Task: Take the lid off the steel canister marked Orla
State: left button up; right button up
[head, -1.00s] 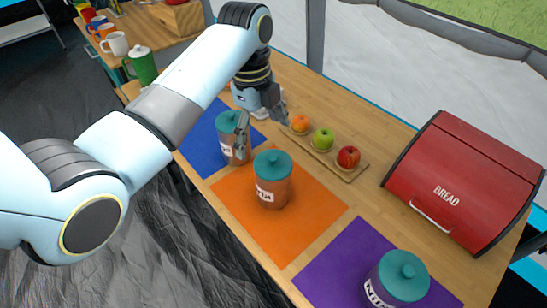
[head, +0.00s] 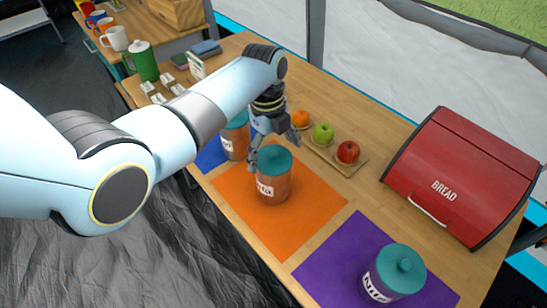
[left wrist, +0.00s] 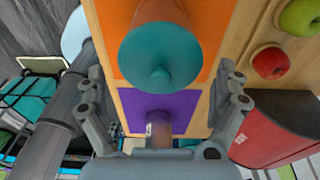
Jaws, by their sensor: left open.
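Three canisters with teal lids stand on coloured mats in the head view. One canister (head: 234,147) is on the blue mat, partly behind my left arm. Another canister (head: 273,188), copper-looking, is on the orange mat. The third canister (head: 386,285), purplish grey, is on the purple mat. All three lids are on. The labels are only partly visible, and I cannot read Orla on any. My left gripper (head: 273,145) is open and empty, just behind and above the orange-mat canister. In the left wrist view, that canister's teal lid (left wrist: 158,60) shows between the open fingers.
A tray (head: 318,150) with an orange, a green apple and a red apple lies behind the orange mat (head: 306,234). A red bread box (head: 458,180) stands at the right. A green jug (head: 143,63) and mugs stand at the far left.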

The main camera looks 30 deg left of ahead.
pick_arm(q)
jog(key=shift+f, duration=0.2)
jog(key=c, duration=1.2)
jog(key=shift+s, duration=0.1)
